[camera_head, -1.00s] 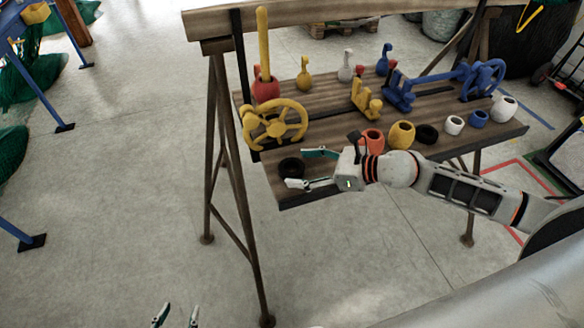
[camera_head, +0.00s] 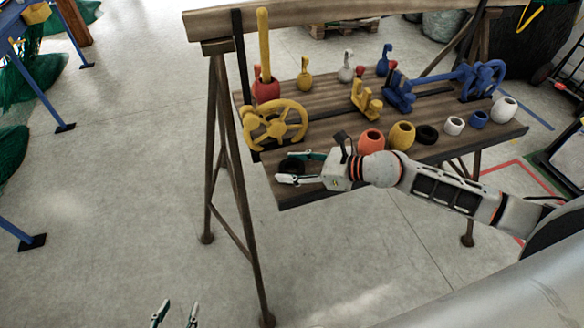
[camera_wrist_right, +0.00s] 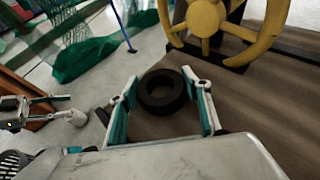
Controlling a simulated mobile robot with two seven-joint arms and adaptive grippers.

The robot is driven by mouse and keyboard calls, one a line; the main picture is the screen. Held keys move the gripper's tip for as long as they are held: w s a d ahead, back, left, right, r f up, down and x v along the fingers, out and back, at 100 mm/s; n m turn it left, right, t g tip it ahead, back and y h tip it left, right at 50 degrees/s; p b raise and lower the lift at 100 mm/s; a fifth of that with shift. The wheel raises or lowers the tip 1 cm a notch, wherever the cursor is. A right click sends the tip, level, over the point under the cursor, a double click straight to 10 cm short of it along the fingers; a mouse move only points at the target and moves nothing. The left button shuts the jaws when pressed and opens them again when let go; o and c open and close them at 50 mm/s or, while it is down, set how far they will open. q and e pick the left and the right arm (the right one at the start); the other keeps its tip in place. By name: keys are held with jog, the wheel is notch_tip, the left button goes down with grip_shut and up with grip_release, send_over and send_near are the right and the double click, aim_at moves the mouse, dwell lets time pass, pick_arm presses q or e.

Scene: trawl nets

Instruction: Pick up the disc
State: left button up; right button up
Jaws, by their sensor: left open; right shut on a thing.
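The disc (camera_head: 291,165) is a thick black ring lying flat near the front left corner of the wooden table. It also shows in the right wrist view (camera_wrist_right: 162,92), between the two fingers. My right gripper (camera_head: 284,168) reaches in from the right, with its fingers on either side of the disc, and is shut on it. The fingers partly hide the disc in the head view. A second black ring (camera_head: 426,134) lies further right on the table. My left gripper (camera_head: 175,314) is open and empty at the bottom edge, below and left of the table.
A yellow handwheel (camera_head: 275,124) stands just behind the disc. An orange pot (camera_head: 370,142) and a yellow pot (camera_head: 401,135) stand close to my right arm. Blue valve parts (camera_head: 398,94) and small bottles stand further back.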

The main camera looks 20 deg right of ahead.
pick_arm(q)
jog(key=r+p, duration=0.2)
jog(key=r, duration=0.1)
jog(key=r+p, duration=0.1)
jog(key=p, duration=0.1)
jog(key=shift+w+r, duration=0.3)
jog(key=shift+w, duration=0.1)
pick_arm(e)
notch_tip(320, 180, up, 20)
pick_arm(q)
jog(key=c, duration=0.5)
jog(key=shift+s+d, duration=0.15)
pick_arm(e)
jog(key=s+d+n+g, duration=0.1)
jog(key=s+d, duration=0.7)
jog(key=s, duration=0.2)
jog(key=shift+s+f+y, duration=0.15)
jog(key=shift+s+y, duration=0.1)
jog(key=shift+y, duration=0.15)
